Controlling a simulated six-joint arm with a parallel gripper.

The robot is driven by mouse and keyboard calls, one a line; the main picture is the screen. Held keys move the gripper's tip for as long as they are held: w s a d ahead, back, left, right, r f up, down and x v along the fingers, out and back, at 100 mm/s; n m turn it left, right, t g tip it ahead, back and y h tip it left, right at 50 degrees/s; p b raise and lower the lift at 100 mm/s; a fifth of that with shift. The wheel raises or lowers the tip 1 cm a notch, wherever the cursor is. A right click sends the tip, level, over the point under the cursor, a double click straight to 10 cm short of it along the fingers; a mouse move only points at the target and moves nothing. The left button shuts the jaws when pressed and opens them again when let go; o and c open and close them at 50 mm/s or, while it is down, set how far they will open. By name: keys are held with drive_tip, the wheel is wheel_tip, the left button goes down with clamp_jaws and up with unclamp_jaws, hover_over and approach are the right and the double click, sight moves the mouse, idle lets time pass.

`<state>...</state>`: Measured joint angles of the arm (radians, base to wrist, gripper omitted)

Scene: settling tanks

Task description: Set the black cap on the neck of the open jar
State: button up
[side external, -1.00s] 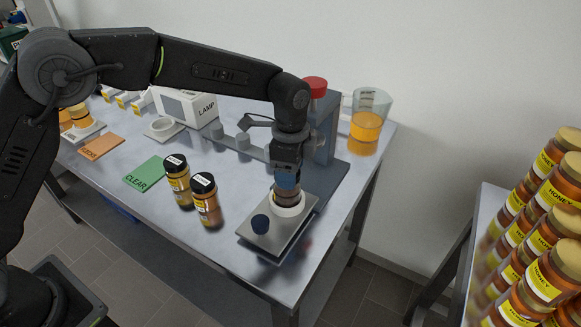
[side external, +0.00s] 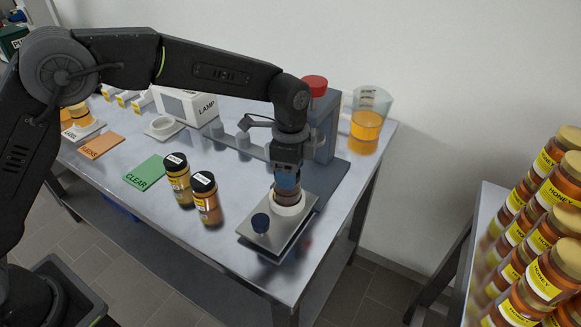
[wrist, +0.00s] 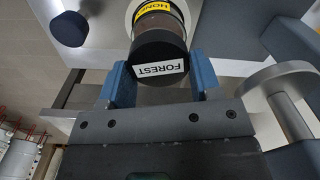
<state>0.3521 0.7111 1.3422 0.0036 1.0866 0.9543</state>
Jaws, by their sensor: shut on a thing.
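The jar (side external: 285,197), amber with a yellow honey label, stands upright in a white ring (side external: 289,209) on a metal plate. It also shows in the wrist view (wrist: 160,22). My gripper (side external: 288,180) points down right over it. In the wrist view, its blue fingers are shut on the black cap (wrist: 150,47), which bears a white FOREST label (wrist: 159,68). The cap is in line with the jar and looks to be at its top. The neck is hidden, so I cannot tell whether cap and neck touch fully. The fingers hide the cap in the side view.
A dark blue knob (side external: 261,223) stands on the plate (side external: 277,238). Two black-capped jars (side external: 178,180) (side external: 205,199) stand to its left. A grey post with a red knob (side external: 314,83) and a beaker (side external: 366,120) stand behind. The green CLEAR mat (side external: 153,168) is empty.

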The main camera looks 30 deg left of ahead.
drive_tip(key=shift+f, duration=0.3)
idle(0.6)
drive_tip(key=o, duration=0.8)
drive_tip(key=shift+o, duration=0.2)
drive_tip(key=shift+o, duration=0.8)
drive_tip(key=shift+r, duration=3.55)
